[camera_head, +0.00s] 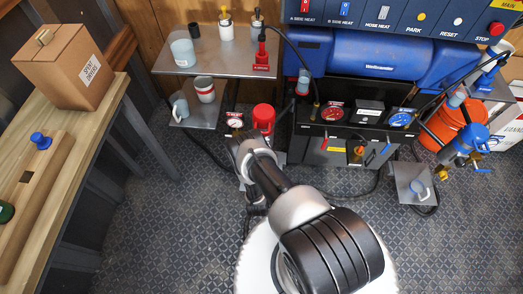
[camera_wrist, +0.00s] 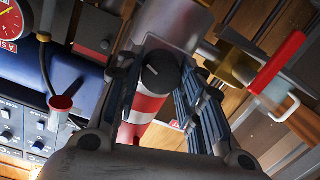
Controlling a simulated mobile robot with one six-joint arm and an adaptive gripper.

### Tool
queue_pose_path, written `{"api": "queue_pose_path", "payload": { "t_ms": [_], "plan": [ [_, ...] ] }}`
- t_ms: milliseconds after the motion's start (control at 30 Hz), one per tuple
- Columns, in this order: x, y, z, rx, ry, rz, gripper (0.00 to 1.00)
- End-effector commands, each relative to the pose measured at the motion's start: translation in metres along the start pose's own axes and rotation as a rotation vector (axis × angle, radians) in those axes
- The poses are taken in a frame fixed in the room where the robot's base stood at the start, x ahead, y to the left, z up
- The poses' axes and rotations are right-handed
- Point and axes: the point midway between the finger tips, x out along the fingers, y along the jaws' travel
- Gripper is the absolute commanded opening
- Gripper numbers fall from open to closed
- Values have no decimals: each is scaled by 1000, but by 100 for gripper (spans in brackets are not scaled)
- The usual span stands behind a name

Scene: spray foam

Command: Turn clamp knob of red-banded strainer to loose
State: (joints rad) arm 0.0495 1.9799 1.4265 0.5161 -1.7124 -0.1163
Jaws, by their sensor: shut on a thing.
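The red-banded strainer (camera_wrist: 150,106) is a pale cylinder with red bands, in the middle of the wrist view. Its clamp knob (camera_wrist: 160,73) is round and black with a small white mark, in front of the cylinder. My gripper (camera_wrist: 161,80) has a finger on each side of the knob and is shut on it. The exact finger contact is partly hidden. In the head view my gripper (camera_head: 238,146) is low beside a red cylinder (camera_head: 263,118) and below a small white gauge (camera_head: 235,123). The knob is hidden there by my arm.
A red-handled lever (camera_wrist: 279,62) and a mug (camera_wrist: 284,110) are close on the right in the wrist view. A hose (camera_wrist: 45,70) hangs at left. In the head view, metal shelves (camera_head: 167,62) and a blue tank (camera_head: 375,65) stand behind; open floor (camera_head: 150,220) is at left.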

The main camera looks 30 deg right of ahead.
Motion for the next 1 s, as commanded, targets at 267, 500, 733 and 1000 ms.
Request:
{"api": "queue_pose_path", "payload": {
  "t_ms": [267, 500, 733, 1000],
  "plan": [
    [0, 1, 0, 139, 8, -11, 11],
    [0, 1, 0, 189, 10, -14, 11],
    [0, 1, 0, 197, 11, -15, 11],
    [0, 1, 0, 196, 11, -15, 39]
  ]
}}
